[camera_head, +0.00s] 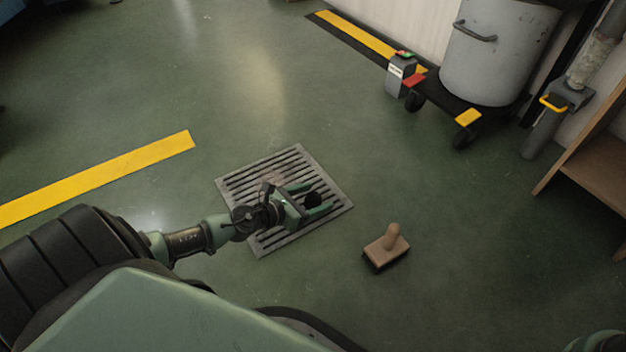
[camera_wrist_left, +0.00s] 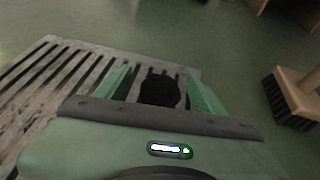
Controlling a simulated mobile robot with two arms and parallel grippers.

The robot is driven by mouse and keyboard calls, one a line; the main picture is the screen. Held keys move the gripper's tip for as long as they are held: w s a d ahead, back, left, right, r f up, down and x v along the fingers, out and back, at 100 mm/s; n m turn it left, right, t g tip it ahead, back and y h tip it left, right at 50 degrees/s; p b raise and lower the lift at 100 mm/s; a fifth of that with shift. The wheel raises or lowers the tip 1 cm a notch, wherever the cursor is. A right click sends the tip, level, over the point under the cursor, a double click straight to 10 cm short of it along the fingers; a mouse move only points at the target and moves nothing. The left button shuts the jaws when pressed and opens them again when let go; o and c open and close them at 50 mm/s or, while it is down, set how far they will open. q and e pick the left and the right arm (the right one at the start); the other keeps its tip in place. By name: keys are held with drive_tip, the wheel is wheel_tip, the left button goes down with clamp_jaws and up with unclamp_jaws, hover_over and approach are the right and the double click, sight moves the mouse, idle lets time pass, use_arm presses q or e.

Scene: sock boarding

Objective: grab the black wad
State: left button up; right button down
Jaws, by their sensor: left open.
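The black wad (camera_head: 313,199) is a small dark lump at the right part of the floor grate. In the left wrist view the wad (camera_wrist_left: 160,90) lies between the two green fingers, with gaps on either side. My left gripper (camera_head: 312,200) is open, its fingers reaching to both sides of the wad over the grate. The underside of the wad is hidden, and I cannot tell whether a finger touches it.
The slotted metal grate (camera_head: 236,185) is set in the green floor. A wooden brush (camera_head: 387,247) stands just right of it. A grey bin (camera_head: 495,55) on a wheeled dolly is at the upper right, near a wooden shelf (camera_head: 597,165). The floor behind the grate is clear.

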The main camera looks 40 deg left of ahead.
use_arm(q)
drive_tip(key=shift+x, duration=1.25)
drive_tip(key=c, duration=1.4)
